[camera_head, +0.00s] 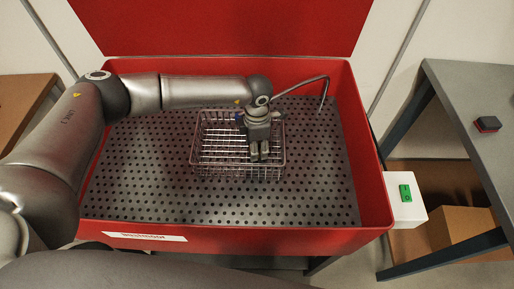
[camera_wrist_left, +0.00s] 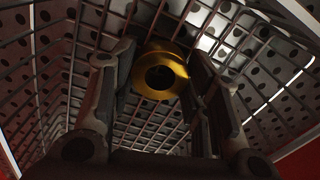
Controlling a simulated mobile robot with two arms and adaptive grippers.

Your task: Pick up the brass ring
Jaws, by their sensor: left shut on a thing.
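The brass ring (camera_wrist_left: 178,70) shows in the left wrist view as a yellow metal ring with a dark hole, between the fingers of my left gripper (camera_wrist_left: 158,82). The gripper is shut on it. In the head view my left gripper (camera_head: 259,156) points down into the right part of the wire basket (camera_head: 225,172). The ring cannot be made out in the head view, where the fingers and basket hide it. The basket's wire mesh surrounds the ring in the wrist view. My right gripper is not in view.
The basket stands on the perforated floor (camera_head: 150,190) of a red tub (camera_head: 350,110) with its lid raised. A thin bent spout (camera_head: 302,84) reaches over the tub. A switch box (camera_head: 404,200) is on the right side. A grey table (camera_head: 470,85) with a small dark red block (camera_head: 487,124) stands right.

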